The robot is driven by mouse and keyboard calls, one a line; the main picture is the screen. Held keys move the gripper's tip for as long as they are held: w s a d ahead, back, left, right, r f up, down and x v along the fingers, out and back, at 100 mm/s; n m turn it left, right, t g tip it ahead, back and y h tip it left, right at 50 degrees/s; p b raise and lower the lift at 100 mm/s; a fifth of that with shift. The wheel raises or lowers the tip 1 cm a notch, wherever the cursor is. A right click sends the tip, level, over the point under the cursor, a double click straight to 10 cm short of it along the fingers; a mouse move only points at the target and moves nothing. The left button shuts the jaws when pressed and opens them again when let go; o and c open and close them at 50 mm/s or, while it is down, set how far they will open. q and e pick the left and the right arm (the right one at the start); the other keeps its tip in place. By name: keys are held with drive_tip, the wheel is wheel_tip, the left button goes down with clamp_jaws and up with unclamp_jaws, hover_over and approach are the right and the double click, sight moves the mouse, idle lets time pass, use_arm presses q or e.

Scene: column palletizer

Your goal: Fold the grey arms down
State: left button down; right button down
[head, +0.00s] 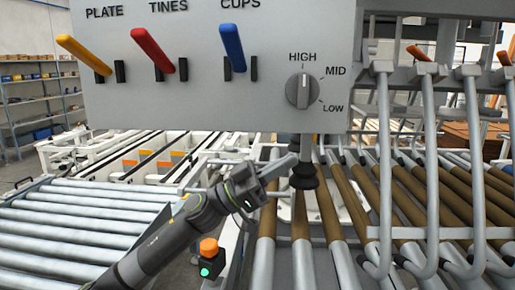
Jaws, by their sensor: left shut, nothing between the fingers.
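Several grey curved arms (385,180) hang at the right, from a bar near the top down to hooked lower ends over the rollers. A grey cross bar joins them low down. My left gripper (290,163) is in the middle, left of the grey arms and clear of them. Its fingers are shut and hold nothing. Their tips overlap a black suction cup (304,178) in the picture; I cannot tell if they touch. My right gripper is not in view.
A grey panel (190,85) above carries a yellow lever (84,54), a red lever (152,50), a blue lever (232,47) and a knob (298,91). Roller conveyors lie left (70,225) and right (345,215). An orange button (208,247) stands near my arm.

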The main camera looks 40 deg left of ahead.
use_arm(q)
drive_tip(key=r, duration=0.3)
drive_tip(key=a+r, duration=0.1)
drive_tip(key=r, duration=0.1)
drive_tip(key=shift+s+a+p, duration=0.1)
drive_tip(key=shift+s+p, duration=0.2)
drive_tip(key=shift+p, duration=0.1)
drive_tip(key=shift+a+f, duration=0.1)
